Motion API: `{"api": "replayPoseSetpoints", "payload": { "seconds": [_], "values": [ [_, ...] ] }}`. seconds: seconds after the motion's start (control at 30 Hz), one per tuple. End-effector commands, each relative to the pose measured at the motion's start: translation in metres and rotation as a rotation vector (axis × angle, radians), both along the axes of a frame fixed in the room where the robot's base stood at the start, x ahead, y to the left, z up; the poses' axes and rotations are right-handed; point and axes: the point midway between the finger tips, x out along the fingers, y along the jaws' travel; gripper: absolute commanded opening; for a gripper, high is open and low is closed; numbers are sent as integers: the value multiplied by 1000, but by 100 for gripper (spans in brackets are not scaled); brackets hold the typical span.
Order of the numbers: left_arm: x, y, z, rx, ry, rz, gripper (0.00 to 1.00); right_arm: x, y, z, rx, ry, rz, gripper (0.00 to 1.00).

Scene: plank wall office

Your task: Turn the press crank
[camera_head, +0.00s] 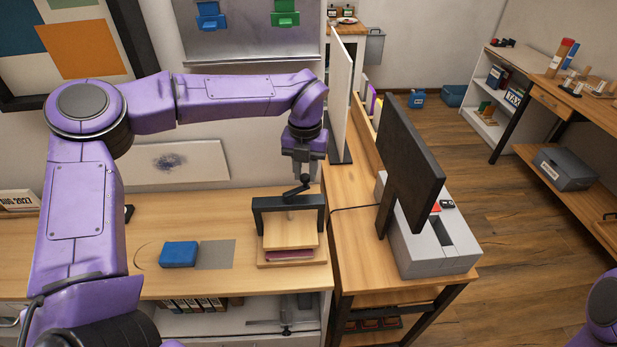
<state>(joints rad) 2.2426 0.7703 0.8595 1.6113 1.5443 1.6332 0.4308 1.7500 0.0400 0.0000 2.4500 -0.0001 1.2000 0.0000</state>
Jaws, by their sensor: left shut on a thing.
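The press (291,240) stands near the right end of the wooden desk. It has a black frame, wooden plates and a dark red item between the plates. Its black crank (297,189) sits on top of the frame. My left gripper (303,176) points down from above and is shut on the crank's handle. The fingertips are small and dark here, so the exact grip is hard to make out. My right gripper is not in view; only a purple part of my right arm shows at the lower right edge.
A blue block (179,254) and a grey sheet (216,254) lie on the desk (160,215) left of the press. A white panel (340,95) and a dark monitor (410,145) stand close on the right. A grey box (435,245) is under the monitor.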

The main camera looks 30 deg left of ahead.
Motion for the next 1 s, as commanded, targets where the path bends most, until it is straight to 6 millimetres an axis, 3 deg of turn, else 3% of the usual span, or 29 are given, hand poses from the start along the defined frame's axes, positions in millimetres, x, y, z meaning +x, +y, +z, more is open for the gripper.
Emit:
{"api": "replayPoseSetpoints", "payload": {
  "seconds": [0.03, 0.4, 1.0],
  "values": [
    [-1, 3, -7, 3, 9, 33, 0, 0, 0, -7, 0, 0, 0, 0],
    [1, 11, -7, 4, 12, 218, 0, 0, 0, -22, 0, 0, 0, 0],
    [2, 16, -6, 5, 16, 339, 0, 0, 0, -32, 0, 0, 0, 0]
  ]
}}
